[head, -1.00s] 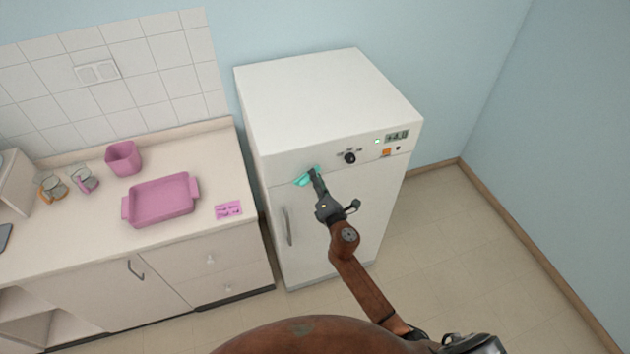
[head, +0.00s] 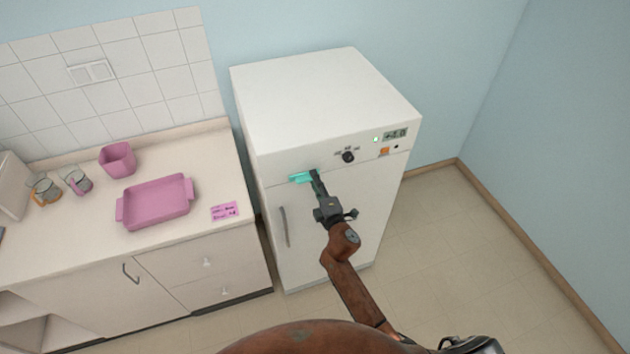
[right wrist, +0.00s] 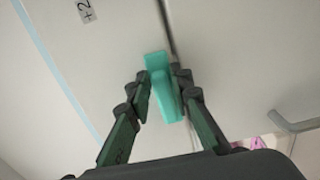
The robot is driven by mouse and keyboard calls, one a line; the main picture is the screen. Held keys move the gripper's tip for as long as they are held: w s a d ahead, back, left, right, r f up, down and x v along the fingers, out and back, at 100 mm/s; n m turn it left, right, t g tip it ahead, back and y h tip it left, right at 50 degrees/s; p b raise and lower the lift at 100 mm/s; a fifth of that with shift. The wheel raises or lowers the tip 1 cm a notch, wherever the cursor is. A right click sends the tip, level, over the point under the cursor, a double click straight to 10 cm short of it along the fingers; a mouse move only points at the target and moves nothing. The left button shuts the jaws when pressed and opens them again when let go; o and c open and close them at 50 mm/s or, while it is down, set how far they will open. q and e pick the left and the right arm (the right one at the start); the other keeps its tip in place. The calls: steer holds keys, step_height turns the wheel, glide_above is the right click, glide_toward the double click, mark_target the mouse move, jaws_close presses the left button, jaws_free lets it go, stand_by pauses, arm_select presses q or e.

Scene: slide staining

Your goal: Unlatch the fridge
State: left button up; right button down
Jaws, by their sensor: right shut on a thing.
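The white fridge (head: 325,110) stands against the wall with its door closed and a grey vertical handle (head: 284,227) on the door's left side. A teal latch (head: 301,178) sits at the top of the door, near the seam below the control panel. My right gripper (head: 315,178) is at the latch. In the right wrist view the right gripper (right wrist: 161,88) has its fingers on both sides of the teal latch (right wrist: 162,88), shut on it. The fingers partly cover the latch in the head view. My left gripper is not in view.
The fridge panel has a dark knob (head: 348,156), an orange switch (head: 384,151) and a display (head: 395,134). Left of the fridge, a counter holds a pink tray (head: 155,203), a pink cup (head: 117,159), glass jars (head: 76,180) and a pink note (head: 224,211). Floor to the right is clear.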

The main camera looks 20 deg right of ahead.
stand_by(0.3)
steer(key=c, duration=1.9)
jaws_free()
steer(key=shift+c, duration=0.2)
steer(key=s, duration=1.2)
steer(key=shift+d, duration=0.2)
